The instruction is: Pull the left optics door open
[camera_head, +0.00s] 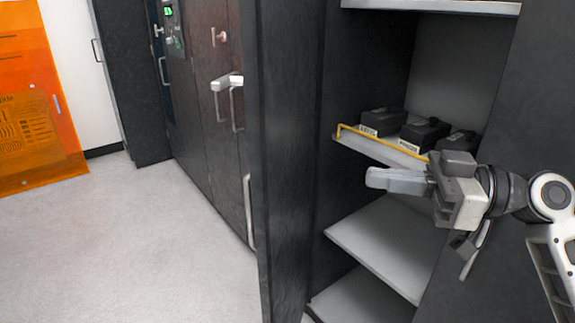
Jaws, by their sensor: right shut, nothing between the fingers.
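The left optics door (283,160) appears as a tall dark panel, seen nearly edge-on, at the left of a shelved cabinet. It stands swung out, and the shelves beside it are exposed. A pale vertical handle (249,212) shows along the panel's left edge; how it is fixed there is hard to see. My right gripper (372,178) comes in from the right, shut and empty, its fingers pointing left. It is in front of the shelves, apart from the door and its handle. My left gripper is not in view.
A cabinet shelf (345,148) with a yellow rail (372,138) holds black boxes (382,121). A lower shelf (385,255) looks empty. Brown doors with handles (236,108) stand farther back. An orange panel (35,110) is at far left. The grey floor (150,250) is clear.

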